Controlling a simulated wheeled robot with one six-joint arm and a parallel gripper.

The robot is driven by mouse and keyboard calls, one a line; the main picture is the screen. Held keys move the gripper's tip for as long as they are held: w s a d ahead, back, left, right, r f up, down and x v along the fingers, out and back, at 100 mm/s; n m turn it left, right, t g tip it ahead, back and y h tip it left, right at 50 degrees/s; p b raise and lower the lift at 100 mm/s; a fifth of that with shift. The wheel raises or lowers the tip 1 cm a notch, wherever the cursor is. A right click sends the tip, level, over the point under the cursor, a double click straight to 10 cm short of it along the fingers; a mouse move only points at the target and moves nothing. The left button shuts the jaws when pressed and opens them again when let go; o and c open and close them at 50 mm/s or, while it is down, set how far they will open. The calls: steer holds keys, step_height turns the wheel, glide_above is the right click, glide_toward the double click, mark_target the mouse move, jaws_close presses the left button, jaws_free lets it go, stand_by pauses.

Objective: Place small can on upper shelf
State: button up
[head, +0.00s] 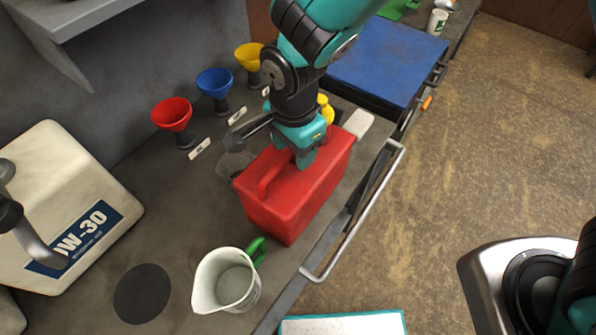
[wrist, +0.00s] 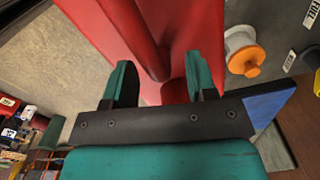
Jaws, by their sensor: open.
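The small red can (head: 290,205) stands upright on the grey bench, with a handle along its top and a yellow part at its far end. My gripper (head: 303,158) is right over the can's top, pointing down at the handle. In the wrist view my gripper (wrist: 156,82) has its two teal fingers apart, with the red handle (wrist: 147,40) reaching between them. I cannot tell whether the fingers touch it. A grey shelf (head: 85,18), likely the upper shelf, juts from the wall at the top left.
Red (head: 172,114), blue (head: 214,82) and yellow (head: 248,56) funnels stand behind the can. A white jug (head: 228,280) is in front, a large oil container (head: 70,180) at left. A metal rail (head: 360,210) edges the bench. A blue-topped case (head: 385,60) lies beyond.

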steer(key=shift+f, duration=0.55)
jaws_close()
steer(key=shift+w+r, duration=0.1)
stand_by(0.9)
